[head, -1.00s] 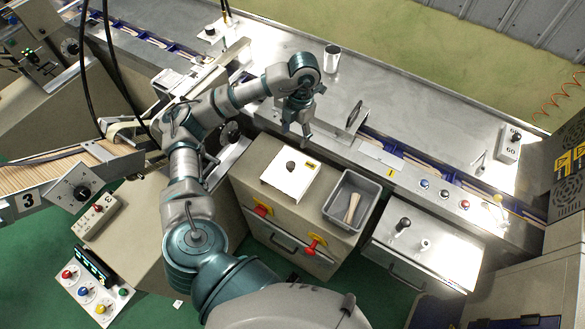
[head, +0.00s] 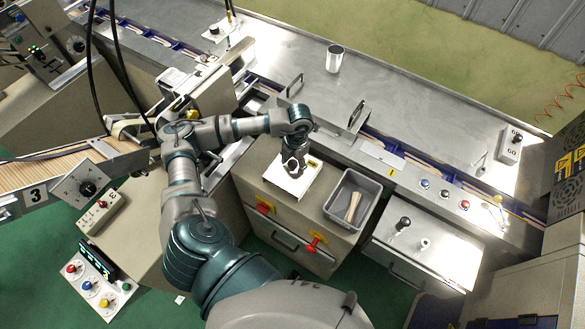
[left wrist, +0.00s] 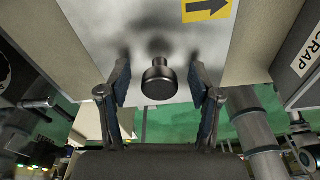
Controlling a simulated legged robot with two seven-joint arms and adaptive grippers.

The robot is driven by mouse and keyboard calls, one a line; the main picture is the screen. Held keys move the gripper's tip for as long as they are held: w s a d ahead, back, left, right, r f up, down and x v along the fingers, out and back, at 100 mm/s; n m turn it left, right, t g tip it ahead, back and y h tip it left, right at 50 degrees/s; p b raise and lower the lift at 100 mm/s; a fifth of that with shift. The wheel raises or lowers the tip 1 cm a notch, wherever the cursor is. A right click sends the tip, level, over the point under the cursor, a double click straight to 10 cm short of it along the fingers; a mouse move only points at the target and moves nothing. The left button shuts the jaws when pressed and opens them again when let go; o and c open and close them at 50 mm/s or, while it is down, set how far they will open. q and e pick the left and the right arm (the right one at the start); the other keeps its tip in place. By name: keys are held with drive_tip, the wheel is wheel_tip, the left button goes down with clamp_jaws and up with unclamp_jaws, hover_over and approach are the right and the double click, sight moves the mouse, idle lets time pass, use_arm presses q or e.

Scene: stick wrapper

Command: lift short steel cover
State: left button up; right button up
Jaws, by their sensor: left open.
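A pale square cover plate (head: 281,183) with a yellow label lies on top of the beige cabinet in the head view. In the left wrist view, this plate (left wrist: 245,55) carries a dark round knob (left wrist: 158,84) and a yellow label with a black arrow (left wrist: 207,9). My left gripper (head: 293,168) is over the plate and hides the knob in the head view. In the left wrist view, its two open fingers (left wrist: 159,80) stand on either side of the knob, with gaps visible on both sides. My right gripper is not in view.
A grey bin (head: 338,208) with pale sticks stands right of the plate. Upright handles (head: 357,114) stand on the steel conveyor bench (head: 410,100) behind. Red-and-yellow knobs (head: 314,244) are on the cabinet front.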

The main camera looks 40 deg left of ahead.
use_arm(q)
clamp_jaws()
drive_tip(key=shift+a, duration=0.1)
idle(0.3)
